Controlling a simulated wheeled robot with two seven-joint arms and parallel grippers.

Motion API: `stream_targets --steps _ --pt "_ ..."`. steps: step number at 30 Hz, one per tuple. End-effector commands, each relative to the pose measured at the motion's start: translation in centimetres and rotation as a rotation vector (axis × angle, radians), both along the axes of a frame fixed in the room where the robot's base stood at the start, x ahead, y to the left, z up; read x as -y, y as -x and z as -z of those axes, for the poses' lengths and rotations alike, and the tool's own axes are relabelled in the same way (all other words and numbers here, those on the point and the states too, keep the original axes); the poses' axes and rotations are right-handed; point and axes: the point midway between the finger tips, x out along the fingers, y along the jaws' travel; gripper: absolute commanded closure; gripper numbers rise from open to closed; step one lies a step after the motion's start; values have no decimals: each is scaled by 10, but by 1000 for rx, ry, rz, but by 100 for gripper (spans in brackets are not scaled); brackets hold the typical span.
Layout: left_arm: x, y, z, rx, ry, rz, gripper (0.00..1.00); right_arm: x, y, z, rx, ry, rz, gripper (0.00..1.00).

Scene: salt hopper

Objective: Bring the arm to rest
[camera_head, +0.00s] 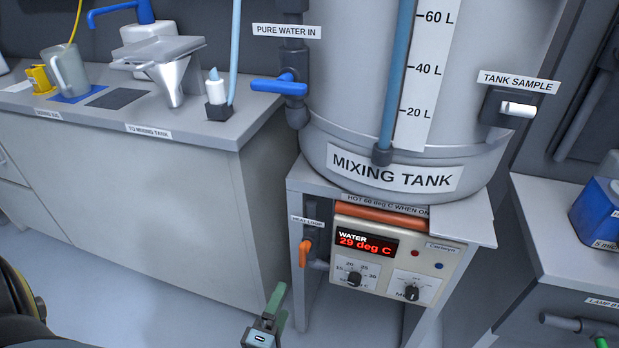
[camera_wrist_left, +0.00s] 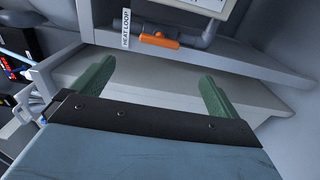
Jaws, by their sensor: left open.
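My left gripper (camera_head: 272,310) is low in the head view, in front of the mixing tank's stand and right of the counter. Its green fingers are apart with nothing between them, as the left wrist view also shows (camera_wrist_left: 155,92). It touches nothing that I can see. The orange heat loop valve handle (camera_head: 304,253) is above it and a little right; in the left wrist view the handle (camera_wrist_left: 158,40) lies beyond the fingers. My right gripper is in neither view.
The mixing tank (camera_head: 470,165) stands on a grey stand (camera_head: 300,183) with a heater panel (camera_head: 437,262) reading 29 deg C. A counter (camera_head: 215,137) on the left holds a hopper (camera_head: 172,82) and a jug (camera_head: 68,70). A blue container (camera_head: 598,208) sits at right. Floor shows at lower left.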

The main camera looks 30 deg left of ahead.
Motion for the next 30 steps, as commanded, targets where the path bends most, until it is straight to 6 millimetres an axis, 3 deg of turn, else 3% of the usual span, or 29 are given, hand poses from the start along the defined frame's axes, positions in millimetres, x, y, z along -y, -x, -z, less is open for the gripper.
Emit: stream_targets --steps 8,17,24,30 --pt "7 -4 -3 -15 -21 38 1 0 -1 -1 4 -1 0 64" --pt "78 -20 -20 -203 -335 445 1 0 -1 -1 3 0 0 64" --pt "109 0 -23 -413 -721 773 1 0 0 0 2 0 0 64" --pt "98 32 -23 -634 -1033 985 1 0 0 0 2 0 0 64"
